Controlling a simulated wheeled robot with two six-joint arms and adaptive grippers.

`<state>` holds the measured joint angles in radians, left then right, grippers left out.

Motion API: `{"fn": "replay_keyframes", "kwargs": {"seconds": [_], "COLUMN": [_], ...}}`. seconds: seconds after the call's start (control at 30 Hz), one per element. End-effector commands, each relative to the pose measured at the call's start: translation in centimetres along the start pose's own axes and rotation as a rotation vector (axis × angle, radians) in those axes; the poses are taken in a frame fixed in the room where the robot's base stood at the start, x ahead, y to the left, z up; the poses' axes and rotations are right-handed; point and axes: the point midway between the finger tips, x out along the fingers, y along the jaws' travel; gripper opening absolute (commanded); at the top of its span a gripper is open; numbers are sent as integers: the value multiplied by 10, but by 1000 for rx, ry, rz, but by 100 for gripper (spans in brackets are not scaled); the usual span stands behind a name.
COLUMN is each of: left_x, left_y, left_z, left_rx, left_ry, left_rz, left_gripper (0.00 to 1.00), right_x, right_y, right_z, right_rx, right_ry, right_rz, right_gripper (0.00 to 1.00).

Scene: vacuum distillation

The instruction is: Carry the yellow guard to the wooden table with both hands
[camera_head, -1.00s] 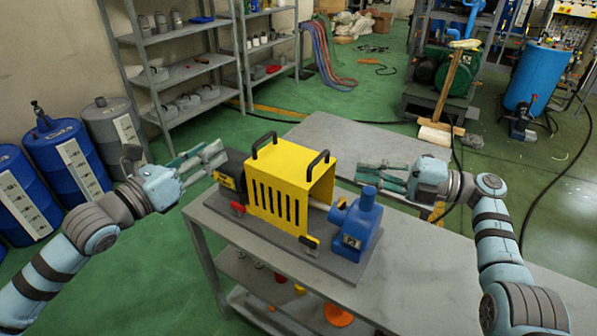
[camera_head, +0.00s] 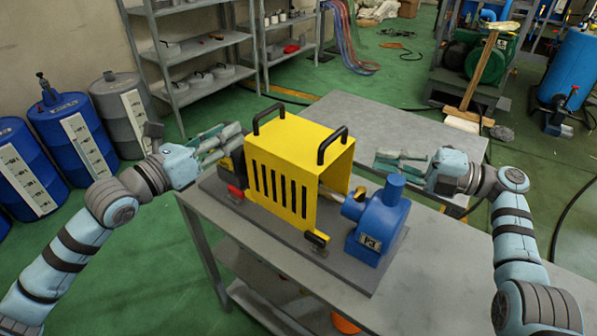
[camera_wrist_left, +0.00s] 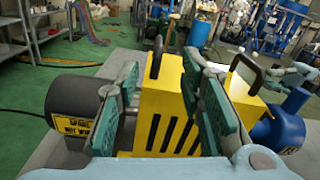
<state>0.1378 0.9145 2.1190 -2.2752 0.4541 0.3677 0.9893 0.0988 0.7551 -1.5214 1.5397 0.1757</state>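The yellow guard (camera_head: 300,150), a slotted box with two black handles on top, sits over the shaft of the pump unit on the grey bench. My left gripper (camera_head: 222,142) is at its left side, beside the black motor. The left wrist view shows its green fingers spread apart, with the guard (camera_wrist_left: 165,110) seen between and beyond them; I see no grip on a handle. My right gripper (camera_head: 380,163) is right of the guard, behind the blue pump (camera_head: 378,222), with its fingers apart and empty. No clearly wooden table shows.
A grey-topped table (camera_head: 400,115) adjoins the bench at the back, its top clear. The bench (camera_head: 440,270) is bare at the right. Blue drums (camera_head: 65,140) and shelves (camera_head: 205,70) stand at left. Green machinery is at the back right.

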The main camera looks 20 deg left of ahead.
Motion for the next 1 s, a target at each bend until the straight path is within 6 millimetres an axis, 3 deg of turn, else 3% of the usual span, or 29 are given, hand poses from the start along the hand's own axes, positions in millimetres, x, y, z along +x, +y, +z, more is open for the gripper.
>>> {"fn": "replay_keyframes", "kwargs": {"seconds": [0.07,0.37,0.53,1.0], "left_x": [0,0,8,96], "left_y": [2,2,4,2], "left_z": [-10,-7,-6,-6], "left_rx": [0,1,-4,-4], "left_ry": [0,-1,-7,-3], "left_rz": [0,2,9,2], "left_gripper": [35,35,35,35], "right_x": [0,1,11,99], "right_y": [-11,-8,-7,-7], "right_z": [0,0,0,-2], "right_rx": [0,0,0,2], "right_ry": [-1,1,4,3], "right_rz": [0,0,1,1], "right_gripper": [12,12,12,12]}}
